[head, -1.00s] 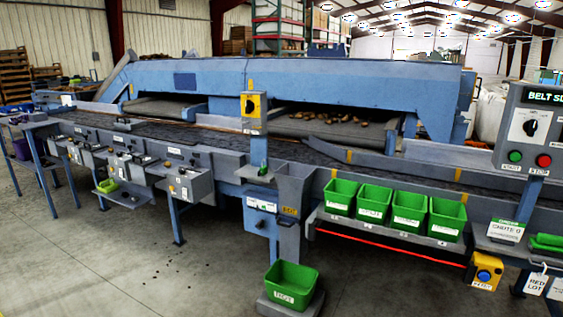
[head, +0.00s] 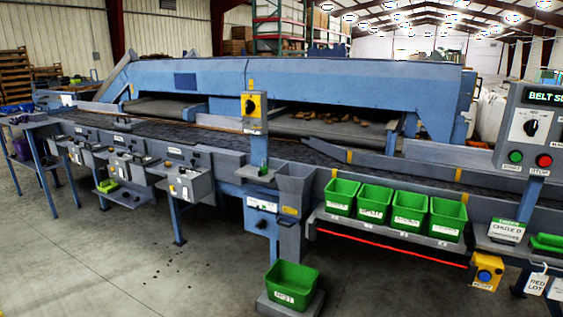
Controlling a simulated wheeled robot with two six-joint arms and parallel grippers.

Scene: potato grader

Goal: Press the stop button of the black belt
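The black belt (head: 205,139) runs along the front of the blue grader from the left toward the right. At the right edge a grey control panel (head: 529,130) on a post carries a partly cut-off display reading "BELT S…", a dial (head: 531,126), a green button (head: 515,156) and a red button (head: 544,161). The label under the red button looks like "STOP". Another post in the middle carries a yellow box with a black knob (head: 250,106). Neither of my grippers shows in the head view.
Several green bins (head: 341,197) stand on a front shelf (head: 385,228) above a red line. A green bin (head: 291,286) stands low in front. A yellow box with a blue button (head: 486,272) hangs at lower right. Grey boxes (head: 188,185) line the left front.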

